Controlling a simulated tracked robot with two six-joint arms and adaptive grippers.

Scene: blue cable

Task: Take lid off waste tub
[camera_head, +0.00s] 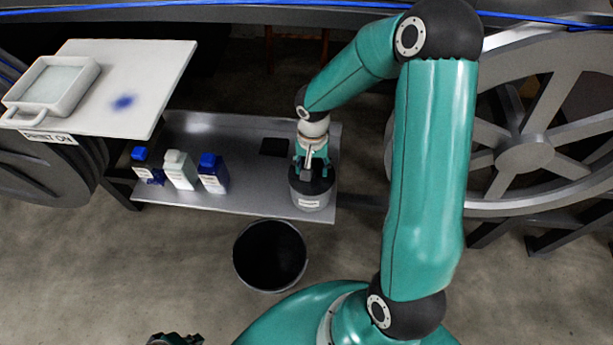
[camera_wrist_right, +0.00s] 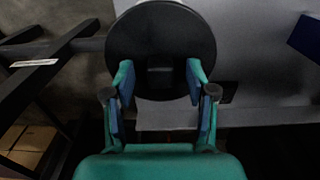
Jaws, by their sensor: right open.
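The waste tub (camera_head: 312,202) is a grey round tub with a white label, at the right end of the grey metal shelf. Its dark round lid (camera_wrist_right: 160,28) sits on top and has a block-like handle (camera_wrist_right: 160,77) in the middle. My right gripper (camera_wrist_right: 160,70) is open over the lid, one finger on each side of the handle in the wrist view, with gaps to it. In the head view my right gripper (camera_head: 313,168) points down at the tub and hides part of the lid. My left gripper (camera_head: 174,340) is cut off at the bottom edge, away from the tub.
Blue-capped bottles (camera_head: 213,174) and a pale bottle (camera_head: 180,170) stand on the shelf (camera_head: 255,202) left of the tub. A black open bucket (camera_head: 270,256) stands on the floor in front. A white board (camera_head: 150,75) holds a tray (camera_head: 52,88). A large wheel (camera_head: 525,155) is at right.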

